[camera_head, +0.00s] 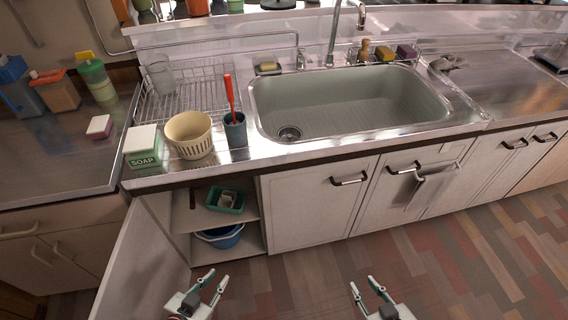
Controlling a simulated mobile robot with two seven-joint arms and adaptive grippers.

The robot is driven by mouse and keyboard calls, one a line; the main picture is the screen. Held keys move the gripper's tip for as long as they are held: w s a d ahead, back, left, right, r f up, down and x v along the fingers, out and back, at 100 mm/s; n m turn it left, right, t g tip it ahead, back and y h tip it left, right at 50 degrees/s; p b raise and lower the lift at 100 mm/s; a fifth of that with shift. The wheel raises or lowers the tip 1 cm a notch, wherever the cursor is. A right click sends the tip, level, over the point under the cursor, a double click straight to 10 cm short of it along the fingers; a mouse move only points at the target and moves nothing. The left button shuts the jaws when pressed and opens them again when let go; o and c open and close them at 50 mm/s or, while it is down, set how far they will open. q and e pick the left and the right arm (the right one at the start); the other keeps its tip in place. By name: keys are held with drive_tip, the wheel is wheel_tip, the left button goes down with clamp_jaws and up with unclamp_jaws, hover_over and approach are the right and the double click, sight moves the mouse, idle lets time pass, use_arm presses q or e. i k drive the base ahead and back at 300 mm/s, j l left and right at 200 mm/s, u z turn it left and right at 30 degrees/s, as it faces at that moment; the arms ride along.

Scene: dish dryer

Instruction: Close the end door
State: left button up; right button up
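The end door (143,262) is the cabinet door at the left end of the sink unit, and it stands open, swung out toward me. Behind it the open cabinet (262,222) shows shelves with a green tray (213,199) and a blue basin (222,237). My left gripper (214,277) is low in the view, just right of the door, with its fingers apart and nothing between them. It looks apart from the door. My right gripper (362,286) is over the floor at the bottom centre, with fingers apart and empty.
The closed white doors (310,205) continue to the right of the open cabinet. A towel (431,187) hangs on one door's bar. On the counter are a soap box (143,147), a cream basket (190,134) and a cup (235,130). The wooden floor (450,265) at right is clear.

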sight(144, 271)
drive_tip(key=k+l+u, duration=0.25)
drive_tip(key=k+l, duration=0.3)
drive_tip(key=k+l+u, duration=0.25)
drive_tip(key=k+l, duration=0.35)
drive_tip(key=l, duration=0.1)
